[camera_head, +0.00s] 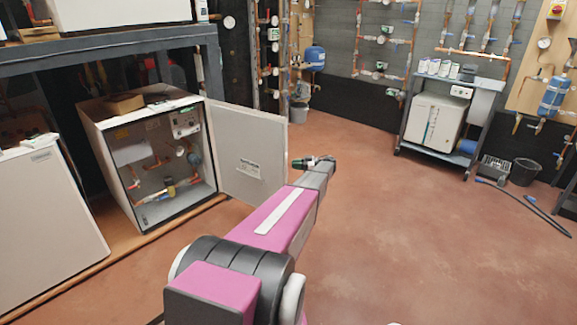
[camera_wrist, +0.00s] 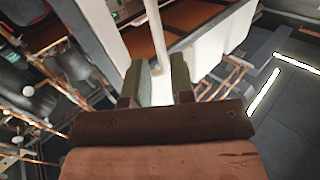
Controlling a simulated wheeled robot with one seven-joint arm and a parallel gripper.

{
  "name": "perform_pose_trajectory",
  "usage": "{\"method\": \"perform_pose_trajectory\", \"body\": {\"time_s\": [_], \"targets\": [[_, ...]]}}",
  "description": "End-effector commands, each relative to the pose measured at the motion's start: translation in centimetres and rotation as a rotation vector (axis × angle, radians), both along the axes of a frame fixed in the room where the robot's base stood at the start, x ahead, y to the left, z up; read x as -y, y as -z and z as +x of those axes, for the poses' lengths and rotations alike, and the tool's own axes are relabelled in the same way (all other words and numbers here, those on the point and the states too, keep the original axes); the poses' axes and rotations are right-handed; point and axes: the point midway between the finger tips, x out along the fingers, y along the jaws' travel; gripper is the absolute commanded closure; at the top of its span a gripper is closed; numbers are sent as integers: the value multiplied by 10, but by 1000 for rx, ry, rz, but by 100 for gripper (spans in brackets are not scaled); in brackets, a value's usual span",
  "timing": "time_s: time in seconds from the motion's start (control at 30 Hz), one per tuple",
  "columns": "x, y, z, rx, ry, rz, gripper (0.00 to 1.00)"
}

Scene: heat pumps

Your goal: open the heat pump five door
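A white heat pump cabinet (camera_head: 112,160) stands at the left in the head view. Its white door (camera_head: 252,155) stands wide open, hinged at the cabinet's right side, with a small label on its face. Pipes, valves and a gauge show inside. I cannot read a number five. My gripper (camera_head: 299,163) is just right of the door's free edge, its green-tipped fingers pointing left. In the wrist view my gripper (camera_wrist: 159,80) has its two fingers apart, with a pale strip visible between or beyond them. I cannot tell whether they touch the door.
Another white cabinet (camera_head: 45,220) stands at the far left, beside the open one. A dark shelf frame (camera_head: 120,48) is above them. A cart (camera_head: 440,115) with a white unit and a black bucket (camera_head: 524,171) stand at the right. The red-brown floor (camera_head: 420,235) is clear.

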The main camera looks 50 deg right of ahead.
Motion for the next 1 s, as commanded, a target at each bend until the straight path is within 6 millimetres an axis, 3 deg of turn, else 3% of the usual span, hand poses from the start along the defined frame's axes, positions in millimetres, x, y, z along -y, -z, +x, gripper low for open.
{"method": "perform_pose_trajectory", "body": {"time_s": [0.2,0.4,1.0], "targets": [[26,0,-28,0,0,0,77],[36,0,-40,0,-1,0,77],[37,0,-42,0,-1,0,77]]}}
